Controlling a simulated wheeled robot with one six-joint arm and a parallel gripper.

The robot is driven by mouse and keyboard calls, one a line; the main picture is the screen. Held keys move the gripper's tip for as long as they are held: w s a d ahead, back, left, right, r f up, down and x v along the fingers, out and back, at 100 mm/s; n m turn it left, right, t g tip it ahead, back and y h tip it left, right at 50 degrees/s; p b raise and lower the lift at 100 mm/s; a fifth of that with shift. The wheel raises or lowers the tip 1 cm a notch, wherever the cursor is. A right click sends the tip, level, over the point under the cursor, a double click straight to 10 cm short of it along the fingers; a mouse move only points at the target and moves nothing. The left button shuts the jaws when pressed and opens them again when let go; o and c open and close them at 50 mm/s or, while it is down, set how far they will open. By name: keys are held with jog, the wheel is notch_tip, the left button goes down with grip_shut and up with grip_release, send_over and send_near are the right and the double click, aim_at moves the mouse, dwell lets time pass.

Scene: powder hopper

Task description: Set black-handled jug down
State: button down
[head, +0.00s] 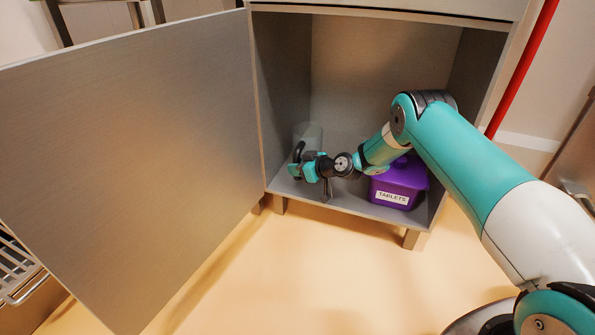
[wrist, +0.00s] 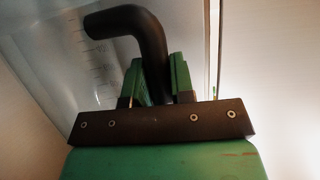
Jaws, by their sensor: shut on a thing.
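The black-handled jug (head: 308,131) is a clear, see-through vessel inside the open cabinet, at the left of its floor. My gripper (head: 296,169) is in front of it, shut on its black handle. In the wrist view the black handle (wrist: 152,45) bends down between the two green fingers of my gripper (wrist: 159,80). The clear wall of the jug (wrist: 85,60) with faint measuring marks shows behind it. The jug looks upright. Its base is hidden behind my gripper, so I cannot tell whether it touches the cabinet floor.
A purple tub labelled TABLETS (head: 398,185) stands on the cabinet floor to the right, under my arm. The cabinet door (head: 130,150) is wide open to the left. The cabinet's right wall (head: 470,90) is close to my arm. Some floor between jug and tub is bare.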

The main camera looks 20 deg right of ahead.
jog(key=shift+f, duration=0.15)
jog(key=c, duration=1)
grip_release()
jog(key=shift+r, duration=0.2)
